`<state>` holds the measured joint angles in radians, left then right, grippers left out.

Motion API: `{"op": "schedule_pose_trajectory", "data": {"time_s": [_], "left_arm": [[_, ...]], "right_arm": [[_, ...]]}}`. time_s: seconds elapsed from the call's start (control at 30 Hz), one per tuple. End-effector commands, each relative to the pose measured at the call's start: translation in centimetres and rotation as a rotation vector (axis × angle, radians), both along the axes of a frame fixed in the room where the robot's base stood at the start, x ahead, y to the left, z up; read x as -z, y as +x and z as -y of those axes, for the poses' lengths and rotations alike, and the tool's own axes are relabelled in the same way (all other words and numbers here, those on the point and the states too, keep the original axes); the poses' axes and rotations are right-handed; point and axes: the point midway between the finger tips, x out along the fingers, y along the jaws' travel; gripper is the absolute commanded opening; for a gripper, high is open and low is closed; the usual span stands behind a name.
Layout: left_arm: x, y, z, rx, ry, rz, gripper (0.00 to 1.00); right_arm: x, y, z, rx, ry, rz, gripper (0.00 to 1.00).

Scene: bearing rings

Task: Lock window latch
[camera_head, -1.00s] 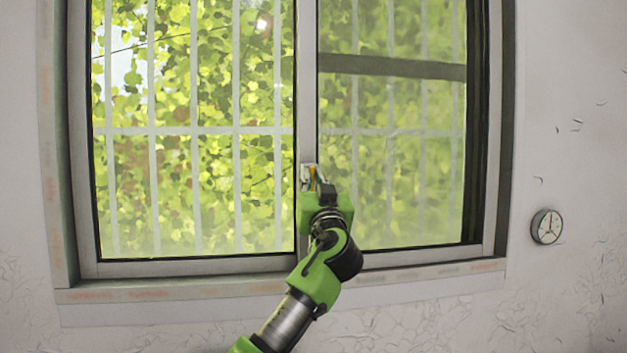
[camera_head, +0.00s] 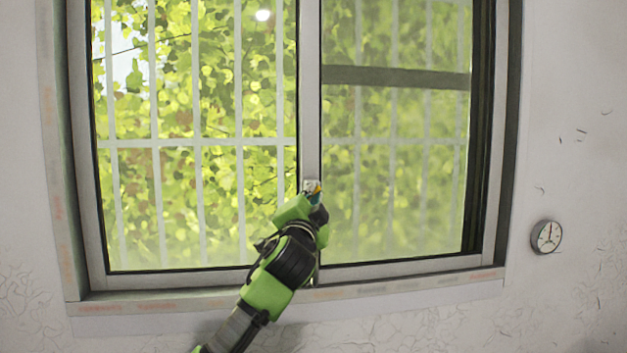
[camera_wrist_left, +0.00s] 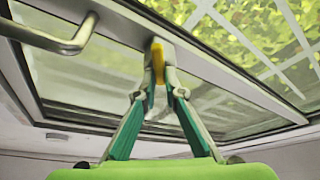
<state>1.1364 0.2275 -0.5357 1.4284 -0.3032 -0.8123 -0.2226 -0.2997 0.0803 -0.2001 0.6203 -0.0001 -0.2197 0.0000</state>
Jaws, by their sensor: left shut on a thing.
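My right gripper is not in view.
A metal handle bar (camera_wrist_left: 55,40) sticks out from the frame at the upper left of the left wrist view. The window sill (camera_head: 400,287) runs below the panes. A round dial (camera_head: 546,236) hangs on the wall at the right.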

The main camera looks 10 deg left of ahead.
Motion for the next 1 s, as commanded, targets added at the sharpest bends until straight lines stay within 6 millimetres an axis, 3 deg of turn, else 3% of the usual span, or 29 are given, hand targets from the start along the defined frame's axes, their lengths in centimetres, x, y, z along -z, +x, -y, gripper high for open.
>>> {"op": "schedule_pose_trajectory", "data": {"time_s": [0.03, 0.3, 0.7, 1.0], "left_arm": [[-1.0, 0.0, -0.2, -0.003, 0.043, -0.018, 0.0], [-0.9, -0.1, -0.3, -0.004, 0.275, -0.112, 0.0], [-0.7, -0.1, -0.3, -0.004, 0.517, -0.213, 0.0], [-0.7, -0.1, -0.2, -0.002, 0.586, -0.242, 0.0]], "right_arm": [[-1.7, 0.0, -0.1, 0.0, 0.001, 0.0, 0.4], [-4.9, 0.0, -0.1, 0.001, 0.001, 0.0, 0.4], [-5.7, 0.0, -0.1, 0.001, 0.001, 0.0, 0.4], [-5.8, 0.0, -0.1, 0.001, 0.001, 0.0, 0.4]]}}
